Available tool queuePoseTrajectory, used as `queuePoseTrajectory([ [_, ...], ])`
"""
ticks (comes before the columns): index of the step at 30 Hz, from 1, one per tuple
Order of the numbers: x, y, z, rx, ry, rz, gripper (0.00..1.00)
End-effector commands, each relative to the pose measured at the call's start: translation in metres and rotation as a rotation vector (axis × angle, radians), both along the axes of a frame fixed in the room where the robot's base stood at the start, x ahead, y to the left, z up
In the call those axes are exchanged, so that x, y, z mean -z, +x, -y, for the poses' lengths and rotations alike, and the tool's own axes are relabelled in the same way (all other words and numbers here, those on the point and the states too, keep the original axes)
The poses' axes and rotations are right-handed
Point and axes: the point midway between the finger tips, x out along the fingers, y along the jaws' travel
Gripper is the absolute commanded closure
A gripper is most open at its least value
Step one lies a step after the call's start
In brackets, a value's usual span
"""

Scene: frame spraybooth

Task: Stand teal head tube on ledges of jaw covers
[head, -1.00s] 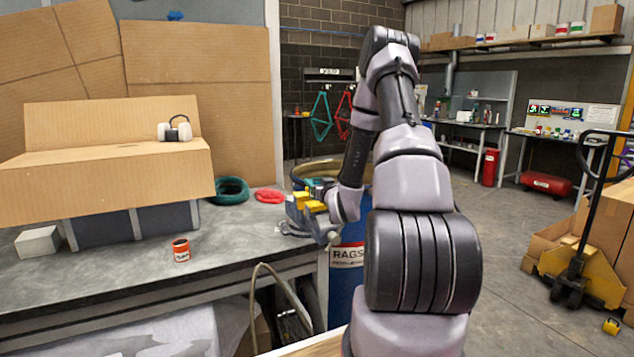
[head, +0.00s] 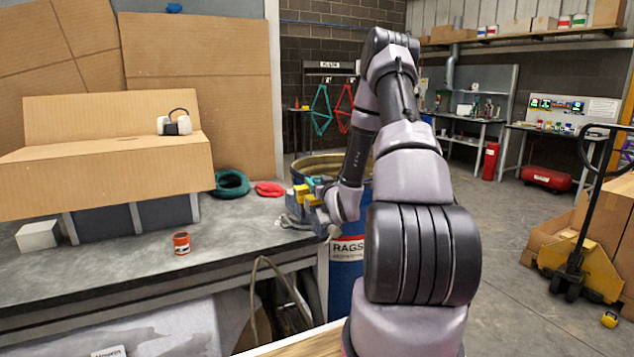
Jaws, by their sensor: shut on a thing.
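A vise (head: 291,219) with yellow jaw covers (head: 303,194) stands at the right end of the workbench. My gripper (head: 317,185) is at the vise, close above or beside the covers, and is small and partly hidden by my wrist. It is shut on a small teal piece, which looks like the teal head tube (head: 314,181). I cannot tell whether the tube touches the ledges of the covers or whether it is upright.
The grey workbench (head: 120,265) holds a teal coil (head: 231,184), a red coil (head: 269,188), a red can (head: 181,243) and a cardboard-covered box (head: 100,175). A blue rag drum (head: 346,275) stands by the bench end. A pallet jack (head: 575,260) is at right.

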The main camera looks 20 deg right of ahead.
Motion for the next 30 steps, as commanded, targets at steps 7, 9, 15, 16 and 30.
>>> queuePoseTrajectory([
  [7, 0.000, 0.000, 0.000, 0.000, 0.000, 0.001, 0.04],
  [9, 0.000, 0.000, 0.000, 0.000, 0.000, 0.001, 0.04],
  [15, 0.000, -0.006, 0.000, 0.001, 0.000, -0.001, 0.04],
  [16, 0.000, -0.010, 0.000, 0.001, 0.000, -0.002, 0.04],
  [30, 0.001, -0.094, -0.008, 0.002, 0.001, -0.002, 0.04],
])
